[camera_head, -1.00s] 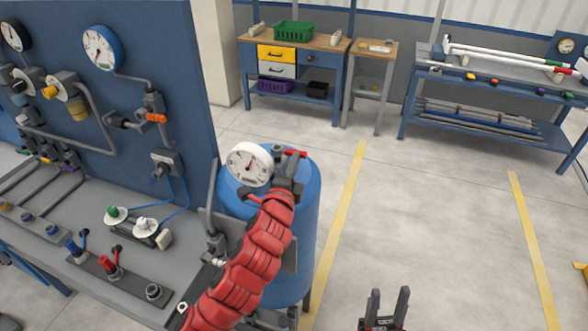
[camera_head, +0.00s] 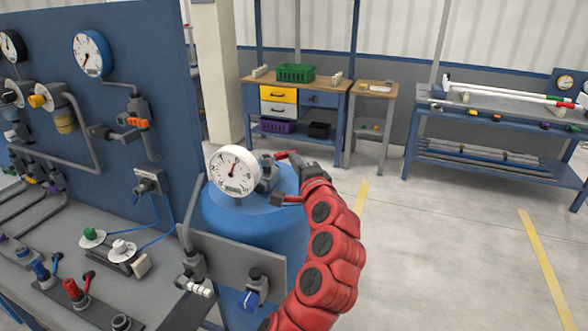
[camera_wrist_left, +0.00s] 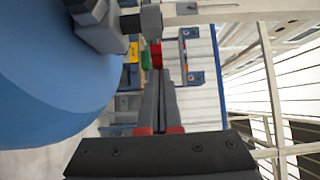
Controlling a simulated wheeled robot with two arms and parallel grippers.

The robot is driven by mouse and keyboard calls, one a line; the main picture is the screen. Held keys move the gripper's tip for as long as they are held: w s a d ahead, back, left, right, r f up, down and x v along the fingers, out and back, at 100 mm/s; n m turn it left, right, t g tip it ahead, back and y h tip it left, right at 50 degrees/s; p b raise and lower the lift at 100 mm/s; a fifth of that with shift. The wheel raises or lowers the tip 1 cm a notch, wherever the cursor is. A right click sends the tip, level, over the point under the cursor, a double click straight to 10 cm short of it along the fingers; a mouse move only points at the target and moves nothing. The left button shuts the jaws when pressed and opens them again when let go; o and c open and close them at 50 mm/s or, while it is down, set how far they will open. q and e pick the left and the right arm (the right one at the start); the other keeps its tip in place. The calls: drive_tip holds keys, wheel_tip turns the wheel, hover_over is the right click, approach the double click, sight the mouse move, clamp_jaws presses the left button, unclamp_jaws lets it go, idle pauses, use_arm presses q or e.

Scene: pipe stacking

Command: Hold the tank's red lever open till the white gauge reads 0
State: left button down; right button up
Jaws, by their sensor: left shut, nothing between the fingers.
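The blue tank (camera_head: 262,215) stands beside the bench. The white gauge (camera_head: 233,170) is on top of it, its dark needle pointing up and slightly right; its numbers are too small to read. The red lever (camera_head: 281,155) shows behind the valve at the tank's top. My left gripper (camera_head: 298,166) is at the lever, partly hidden by its own wrist. In the left wrist view its fingers (camera_wrist_left: 161,85) are together with nothing between them, and a small red piece (camera_wrist_left: 156,54), perhaps the lever, is at their tips. Contact is unclear. My right gripper is out of view.
A blue panel (camera_head: 110,175) with gauges and pipes rises at left above a bench with valves. A workbench (camera_head: 330,83) with a green bin (camera_head: 295,73) and a pipe rack (camera_head: 490,105) stand at the back. The floor at right is clear.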

use_arm(q)
drive_tip(key=shift+w+p, duration=0.45)
drive_tip(key=shift+w, duration=0.65)
drive_tip(key=shift+x, duration=1.35)
drive_tip(key=shift+a, duration=0.2)
idle(5.3)
